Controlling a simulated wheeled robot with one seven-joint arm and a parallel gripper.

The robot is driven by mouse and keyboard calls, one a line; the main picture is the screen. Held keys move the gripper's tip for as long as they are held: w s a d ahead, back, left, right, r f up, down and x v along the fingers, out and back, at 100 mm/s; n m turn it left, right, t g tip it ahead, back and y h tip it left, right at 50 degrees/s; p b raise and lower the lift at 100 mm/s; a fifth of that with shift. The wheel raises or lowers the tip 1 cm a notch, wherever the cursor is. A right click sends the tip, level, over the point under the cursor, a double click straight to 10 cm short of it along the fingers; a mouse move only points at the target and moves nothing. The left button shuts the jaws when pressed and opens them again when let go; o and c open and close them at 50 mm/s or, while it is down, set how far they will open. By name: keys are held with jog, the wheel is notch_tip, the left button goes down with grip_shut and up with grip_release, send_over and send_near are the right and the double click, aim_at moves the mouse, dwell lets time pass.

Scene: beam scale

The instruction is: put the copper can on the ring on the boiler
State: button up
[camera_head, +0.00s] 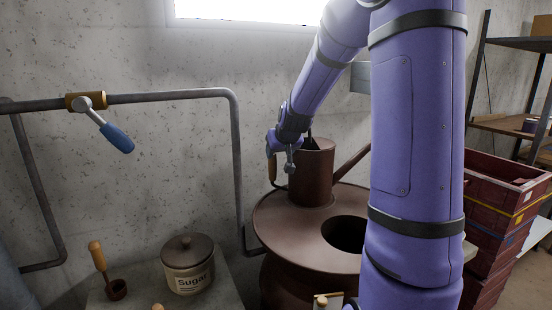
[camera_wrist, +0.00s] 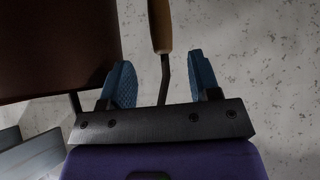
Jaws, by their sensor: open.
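The copper can (camera_head: 312,178), dark red-brown with a spout to the right, stands upright on the flat round top of the boiler (camera_head: 285,235), behind and left of a dark round opening (camera_head: 344,233). The can's base hides what lies under it, so I cannot tell whether it sits on a ring. Its wooden-gripped handle (camera_head: 273,168) is on the left side. My gripper (camera_head: 284,152) is open at this handle. In the wrist view the handle's grip (camera_wrist: 161,25) and metal rod run between the two blue fingers of my gripper (camera_wrist: 159,68), with gaps both sides.
A grey pipe (camera_head: 170,96) with a blue-handled valve (camera_head: 117,138) runs along the wall at left. A sugar jar (camera_head: 188,265) and a wooden-handled tool (camera_head: 98,258) stand on a low surface at left front. Red crates (camera_head: 490,215) are stacked at right.

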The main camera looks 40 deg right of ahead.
jog(key=s+a+r+n+y, duration=0.1)
jog(key=s+a+r, duration=0.55)
jog(key=a, duration=0.25)
jog(key=s+a+n+g+y, duration=0.1)
jog(key=s+a, duration=0.6)
jog(key=s, duration=0.5)
jog(key=s+a+n+g+y, duration=0.1)
jog(key=s+a+n+g, duration=0.1)
jog(key=s+a, duration=0.5)
jog(key=s+r, duration=0.1)
jog(key=s, duration=0.4)
jog(key=shift+s+a, duration=0.2)
jog(key=shift+a, duration=0.2)
